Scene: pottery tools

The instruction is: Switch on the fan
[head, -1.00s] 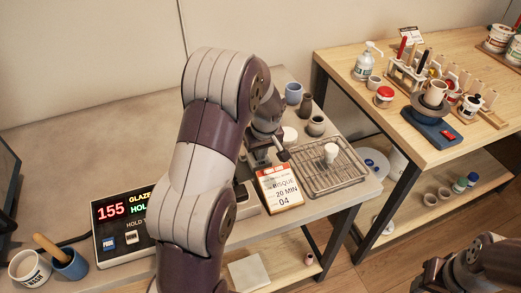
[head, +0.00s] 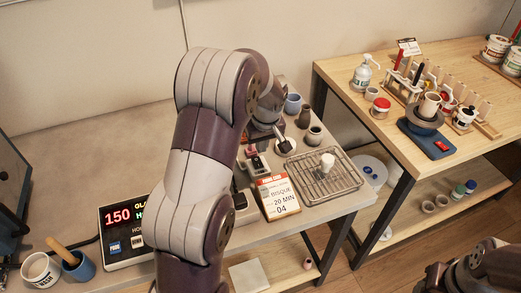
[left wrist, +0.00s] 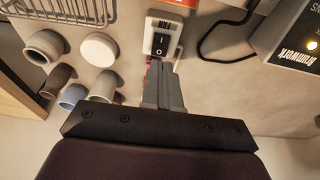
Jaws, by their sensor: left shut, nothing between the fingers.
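The fan switch is a white box (left wrist: 154,35) with a black rocker and a label reading FAN, near the top middle of the left wrist view. It also shows small and partly hidden in the head view (head: 259,165). My left gripper (left wrist: 157,64) is shut and empty. Its fingertips overlap the label end of the box in the left wrist view, just short of the rocker. I cannot tell whether they touch it, nor which way the rocker is set. In the head view my left arm partly hides the gripper.
A white lid (left wrist: 99,49) and several small pots stand beside the gripper. A controller (head: 124,230) reads 150. My right arm shows at bottom right.

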